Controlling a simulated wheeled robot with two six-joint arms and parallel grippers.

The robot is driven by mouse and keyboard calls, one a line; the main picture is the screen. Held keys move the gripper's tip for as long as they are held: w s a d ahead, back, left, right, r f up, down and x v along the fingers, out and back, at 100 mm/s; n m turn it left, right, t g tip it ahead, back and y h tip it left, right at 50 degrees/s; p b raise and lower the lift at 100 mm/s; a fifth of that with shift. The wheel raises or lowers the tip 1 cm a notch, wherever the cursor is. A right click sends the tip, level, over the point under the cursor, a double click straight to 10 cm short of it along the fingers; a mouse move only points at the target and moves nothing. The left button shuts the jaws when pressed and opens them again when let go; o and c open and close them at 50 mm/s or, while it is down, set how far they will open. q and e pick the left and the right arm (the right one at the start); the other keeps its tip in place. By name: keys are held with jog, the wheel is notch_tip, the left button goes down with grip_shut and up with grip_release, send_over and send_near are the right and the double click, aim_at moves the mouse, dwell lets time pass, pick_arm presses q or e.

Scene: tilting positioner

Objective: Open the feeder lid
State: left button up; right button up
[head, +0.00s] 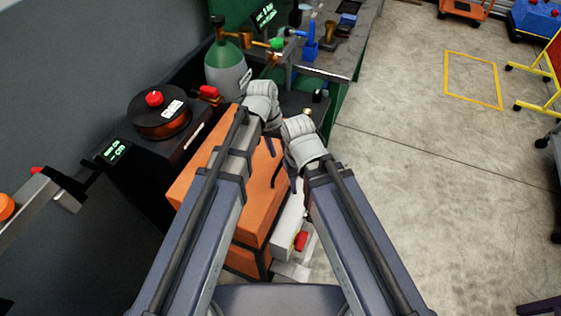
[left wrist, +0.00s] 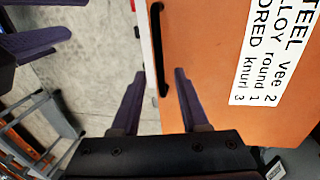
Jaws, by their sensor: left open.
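The feeder is an orange box (head: 196,178) below my arms in the head view. In the left wrist view its orange lid panel (left wrist: 210,60) fills the right half, with a white label of wire types (left wrist: 275,50). A black bar handle (left wrist: 157,45) runs along the panel's edge. The lid looks closed. My left gripper (left wrist: 159,72) is open, its two fingers on either side of the handle's lower end; I cannot tell if they touch it. In the head view my left gripper (head: 270,143) is mostly hidden. My right gripper (left wrist: 45,22) shows spread fingers, apart from the lid.
A copper wire spool (head: 160,117) with a red knob sits on a dark cabinet at left. A green-grey gas cylinder (head: 228,75) and a cluttered bench (head: 335,65) stand behind the box.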

pick_arm(q)
jog(key=shift+s+d+f+b, duration=0.1)
jog(key=shift+d+f+b, duration=0.1)
jog(key=shift+f+b, duration=0.75)
jog(key=shift+f+p, duration=0.15)
jog(key=shift+p, duration=0.15)
grip_shut()
dwell(0.5)
